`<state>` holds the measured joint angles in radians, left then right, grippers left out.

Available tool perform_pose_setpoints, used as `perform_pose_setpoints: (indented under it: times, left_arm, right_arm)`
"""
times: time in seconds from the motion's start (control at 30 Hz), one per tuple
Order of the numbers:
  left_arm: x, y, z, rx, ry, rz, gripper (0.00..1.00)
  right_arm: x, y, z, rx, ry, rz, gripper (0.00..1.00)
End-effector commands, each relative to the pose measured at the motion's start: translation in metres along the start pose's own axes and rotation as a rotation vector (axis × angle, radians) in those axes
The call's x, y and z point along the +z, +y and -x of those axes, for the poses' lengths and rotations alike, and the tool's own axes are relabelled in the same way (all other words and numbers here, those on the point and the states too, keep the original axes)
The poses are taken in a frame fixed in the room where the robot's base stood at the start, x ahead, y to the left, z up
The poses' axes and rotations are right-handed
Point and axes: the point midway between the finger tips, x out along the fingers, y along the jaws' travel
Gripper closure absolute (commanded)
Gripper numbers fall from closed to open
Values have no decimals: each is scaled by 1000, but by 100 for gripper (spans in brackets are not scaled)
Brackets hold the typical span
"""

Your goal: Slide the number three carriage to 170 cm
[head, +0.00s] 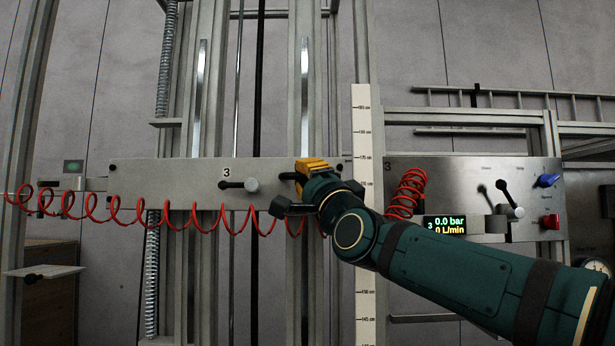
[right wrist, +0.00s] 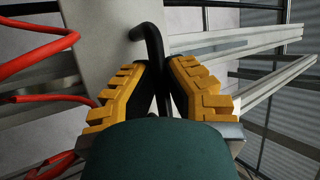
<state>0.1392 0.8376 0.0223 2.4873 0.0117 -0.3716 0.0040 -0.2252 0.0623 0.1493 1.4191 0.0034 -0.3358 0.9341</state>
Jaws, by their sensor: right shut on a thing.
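The number three carriage (head: 180,182) is a wide grey metal plate marked 3, across the vertical rails. A black lever with a pale round knob (head: 251,185) sits at its middle. My right gripper (head: 310,172) is at the plate's right end, its yellow fingers shut on a black bent handle (right wrist: 153,42), seen in the right wrist view; in the head view the gripper mostly hides it. The height scale (head: 362,130) is a pale vertical strip right of the carriage. The plate's top edge is about level with the 175 mark, and 170 is level with its middle. My left gripper is not in view.
A red coiled hose (head: 160,222) hangs across the carriage front. A ladder (head: 520,94) hangs behind. My right arm covers the lower right.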

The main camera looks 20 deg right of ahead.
Motion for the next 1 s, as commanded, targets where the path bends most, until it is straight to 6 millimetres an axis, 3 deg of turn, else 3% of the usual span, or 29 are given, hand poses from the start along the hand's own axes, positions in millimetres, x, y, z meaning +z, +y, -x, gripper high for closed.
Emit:
perform_pose_setpoints:
  times: [0.03,0.1,0.13,0.57,1.0]
  left_arm:
    - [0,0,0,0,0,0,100]
    - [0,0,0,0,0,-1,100]
    - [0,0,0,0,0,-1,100]
    - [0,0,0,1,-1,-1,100]
    - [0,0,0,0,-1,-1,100]
  right_arm:
    - [1,3,0,5,-2,0,84]
    - [1,2,0,4,-2,0,60]
    - [1,2,0,4,-1,0,57]
    - [-1,-1,8,-2,2,0,57]
    - [-1,-1,82,-1,2,0,57]
